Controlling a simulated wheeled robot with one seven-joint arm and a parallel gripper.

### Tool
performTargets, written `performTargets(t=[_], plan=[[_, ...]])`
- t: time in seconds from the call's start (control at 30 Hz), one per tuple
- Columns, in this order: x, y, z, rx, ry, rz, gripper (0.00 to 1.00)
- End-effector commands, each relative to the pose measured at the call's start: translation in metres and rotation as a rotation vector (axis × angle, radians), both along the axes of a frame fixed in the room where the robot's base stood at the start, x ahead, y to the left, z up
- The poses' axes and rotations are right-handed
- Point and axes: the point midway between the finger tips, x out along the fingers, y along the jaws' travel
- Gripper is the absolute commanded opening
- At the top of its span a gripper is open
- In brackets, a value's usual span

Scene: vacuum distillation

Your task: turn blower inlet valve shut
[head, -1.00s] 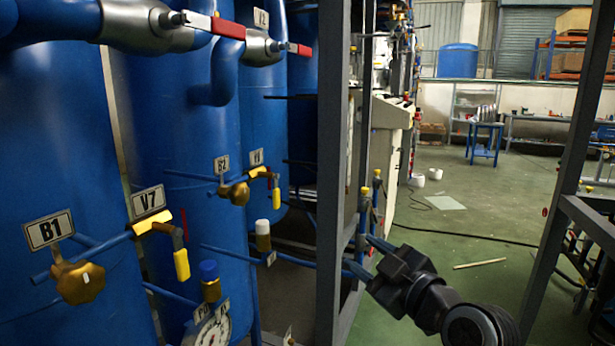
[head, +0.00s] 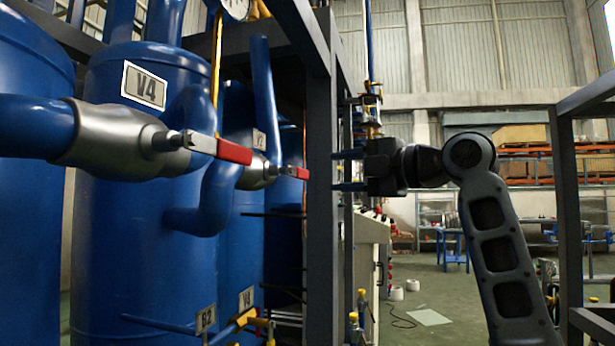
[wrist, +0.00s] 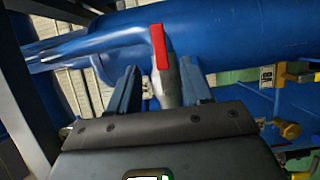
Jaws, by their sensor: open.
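Two silver valves with red-ended handles show in the head view. The nearer one (head: 125,140) is by the V4 tag (head: 144,86), with its handle (head: 222,149) pointing right. The farther one (head: 258,172) has a red handle (head: 293,172). No tag names a blower inlet valve, so I cannot tell which it is. My gripper (head: 338,170) is open, pointing left beside the grey post. In the wrist view, a red handle (wrist: 160,46) lies ahead between the open fingers of my gripper (wrist: 160,76), apparently untouched, with a silver valve part (wrist: 168,88) below it.
A grey frame post (head: 318,240) stands between the farther valve and my gripper. Large blue tanks (head: 140,250) fill the left. Another grey frame (head: 572,220) stands at the right. Small yellow-handled valves (head: 252,322) sit low. Open floor (head: 440,285) lies beyond.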

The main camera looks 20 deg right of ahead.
Motion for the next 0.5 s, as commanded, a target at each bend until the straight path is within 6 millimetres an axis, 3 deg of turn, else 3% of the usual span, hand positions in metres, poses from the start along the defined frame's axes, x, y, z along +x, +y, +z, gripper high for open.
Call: performTargets(t=[0.5], plan=[[0.056, 0.035, 0.002, -0.001, 0.000, 0.002, 0.49]])
